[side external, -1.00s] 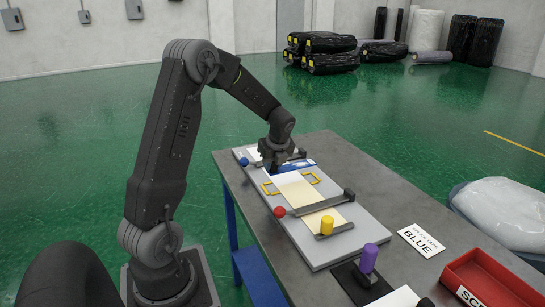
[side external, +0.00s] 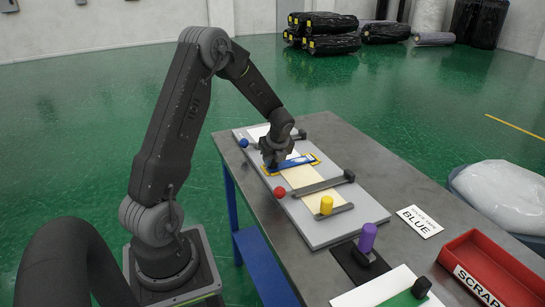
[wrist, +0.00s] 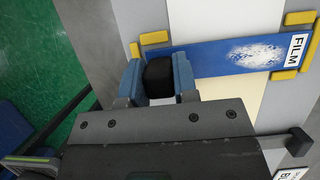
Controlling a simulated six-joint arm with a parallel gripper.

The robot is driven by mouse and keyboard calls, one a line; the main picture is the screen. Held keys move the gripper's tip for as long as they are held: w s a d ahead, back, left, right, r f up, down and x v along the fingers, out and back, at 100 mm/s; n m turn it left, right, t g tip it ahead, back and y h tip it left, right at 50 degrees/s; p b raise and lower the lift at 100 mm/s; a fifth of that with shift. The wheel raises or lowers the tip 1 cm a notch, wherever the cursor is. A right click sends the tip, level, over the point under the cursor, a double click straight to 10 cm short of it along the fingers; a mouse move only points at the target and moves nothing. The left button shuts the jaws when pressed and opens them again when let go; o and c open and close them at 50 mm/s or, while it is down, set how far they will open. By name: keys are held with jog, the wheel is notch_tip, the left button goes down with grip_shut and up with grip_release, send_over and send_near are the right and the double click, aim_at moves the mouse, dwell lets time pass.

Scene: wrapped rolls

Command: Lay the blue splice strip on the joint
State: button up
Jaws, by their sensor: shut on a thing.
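The blue splice strip (side external: 296,162) lies across the pale web (side external: 270,148) on the grey board (side external: 320,226). In the wrist view the strip (wrist: 220,55) carries a white FILM label at its right end and a whitish patch. Its ends are between yellow corner guides (wrist: 298,18), which also show in the side view (side external: 313,157). My gripper (wrist: 157,76) is shut on a black block at the strip's left end; the gripper (side external: 273,160) also shows from the side. The joint is hidden under the strip. I cannot tell whether the strip touches the web.
A bar with a red knob (side external: 279,192) crosses the board nearer the camera; another with a blue knob (side external: 244,142) is beyond my gripper.

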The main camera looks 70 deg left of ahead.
jog(key=o, duration=1)
jog(key=shift+o, duration=0.2)
jog(key=v, duration=1.4)
jog(key=shift+d, duration=0.1)
jog(key=s+d+r+n+t+h, duration=0.1)
jog(key=s+d+r+n+t, duration=0.1)
jog(key=s+d+n, duration=0.3)
jog(key=s+d+r+n+t+h, duration=0.1)
jog(key=s+d+n, duration=0.4)
jog(key=d, duration=0.7)
jog(key=s+d+r+n+t+h, duration=0.2)
jog(key=s+d+r+n, duration=0.2)
jog(key=d+n, duration=0.4)
jog(key=shift+s+d+t, duration=0.3)
jog(key=shift+s+d, duration=0.45)
jog(key=shift+s, duration=0.15)
